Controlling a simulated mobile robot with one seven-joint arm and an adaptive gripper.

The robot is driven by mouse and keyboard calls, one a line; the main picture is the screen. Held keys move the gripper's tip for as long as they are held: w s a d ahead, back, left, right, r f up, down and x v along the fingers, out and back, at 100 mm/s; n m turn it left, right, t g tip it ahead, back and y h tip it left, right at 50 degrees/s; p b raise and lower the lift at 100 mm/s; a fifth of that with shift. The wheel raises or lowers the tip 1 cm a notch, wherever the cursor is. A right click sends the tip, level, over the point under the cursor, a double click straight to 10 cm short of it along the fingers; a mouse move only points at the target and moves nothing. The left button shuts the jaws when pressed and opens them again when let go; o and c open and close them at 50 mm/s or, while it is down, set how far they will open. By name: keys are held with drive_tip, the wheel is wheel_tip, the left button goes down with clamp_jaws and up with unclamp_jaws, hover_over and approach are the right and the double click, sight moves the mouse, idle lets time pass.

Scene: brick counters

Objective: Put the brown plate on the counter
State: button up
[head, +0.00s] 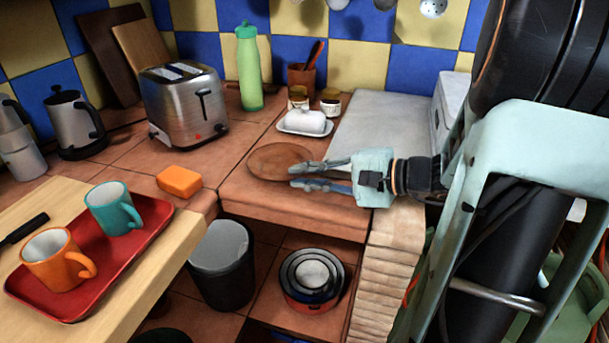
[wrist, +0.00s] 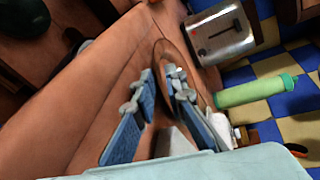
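The brown plate (head: 277,160) is a flat round disc. It appears to lie on the tiled counter (head: 240,190), left of my gripper. My gripper (head: 292,177) reaches in from the right, low over the counter, with its two blue-padded fingers apart. The fingertips are at the plate's right edge. In the wrist view the plate (wrist: 183,58) shows at and beyond the fingertips (wrist: 158,76), with its rim running between the fingers. A gap shows between the fingers. Whether a finger touches the plate is not clear. The right finger hides part of the plate there.
A white butter dish (head: 305,122), two jars (head: 315,100) and a green bottle (head: 248,70) stand behind the plate. A toaster (head: 187,105) and orange sponge (head: 179,181) are to the left. The counter's front edge is close to my gripper; a bin (head: 222,265) stands below.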

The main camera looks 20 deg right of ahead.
drive_tip(key=p+v, duration=0.2)
drive_tip(key=v, duration=1)
